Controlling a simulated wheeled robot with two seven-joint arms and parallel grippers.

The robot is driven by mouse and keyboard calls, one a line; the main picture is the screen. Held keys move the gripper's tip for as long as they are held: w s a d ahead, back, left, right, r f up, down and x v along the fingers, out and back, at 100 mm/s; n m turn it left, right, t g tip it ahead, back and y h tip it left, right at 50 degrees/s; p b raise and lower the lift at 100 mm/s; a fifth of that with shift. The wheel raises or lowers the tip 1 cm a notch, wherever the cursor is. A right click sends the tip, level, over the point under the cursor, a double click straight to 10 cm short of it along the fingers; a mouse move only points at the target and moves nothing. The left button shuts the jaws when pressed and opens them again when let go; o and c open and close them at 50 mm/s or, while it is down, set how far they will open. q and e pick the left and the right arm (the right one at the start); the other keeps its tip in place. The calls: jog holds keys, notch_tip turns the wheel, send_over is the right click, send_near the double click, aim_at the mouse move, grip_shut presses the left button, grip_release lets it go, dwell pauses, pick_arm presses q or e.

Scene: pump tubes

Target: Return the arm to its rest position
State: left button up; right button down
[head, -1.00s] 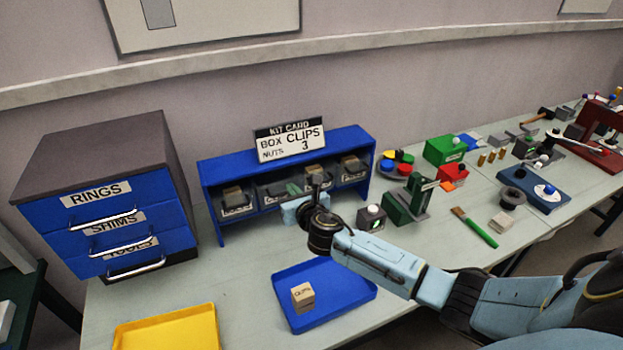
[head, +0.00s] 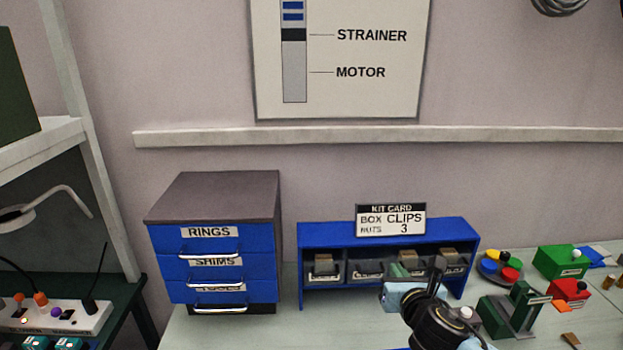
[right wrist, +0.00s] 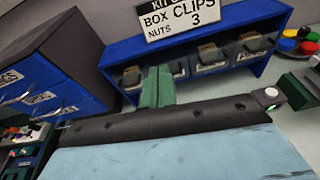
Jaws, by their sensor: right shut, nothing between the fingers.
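My right gripper (head: 406,264) shows at the lower middle right of the head view, in front of the blue bin shelf (head: 330,234). Its light blue body and dark wrist rise from the bottom edge. In the right wrist view its narrow green fingers (right wrist: 157,86) are together with nothing between them, pointing toward the shelf. I cannot tell the exact gap to the shelf. My left gripper is in neither view.
A blue drawer cabinet (head: 215,270) stands left of the shelf, with a kit card (head: 391,220) on the shelf top. A green block fixture (head: 512,312), a green box (head: 562,262) and a red box (head: 570,291) stand to the right. A power strip (head: 55,315) is far left.

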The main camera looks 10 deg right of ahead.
jog(key=s+a+f+m+g, duration=0.1)
jog(key=s+f+m+g, duration=0.3)
jog(key=s+m, duration=0.7)
jog(key=s+a+f+m+g+y, duration=0.1)
jog(key=s+f+m+g, duration=0.3)
jog(key=s+m, duration=0.75)
jog(key=s+a+f+m+g, duration=0.1)
jog(key=s+f+m+g, duration=0.3)
jog(key=s+m, duration=0.7)
notch_tip(320, 180, down, 35)
jog(key=s+n+g+b, duration=0.1)
jog(key=s+n+b, duration=0.1)
jog(key=b, duration=0.8)
jog(key=s+d+f+b, duration=0.1)
jog(key=s+f+b, duration=0.3)
jog(key=s+f, duration=0.4)
jog(key=s+d+f+g+b, duration=0.1)
jog(key=s+f+b, duration=0.3)
jog(key=s+f, duration=0.4)
notch_tip(320, 180, down, 7)
jog(key=shift+d+r, duration=0.15)
jog(key=shift+d, duration=0.35)
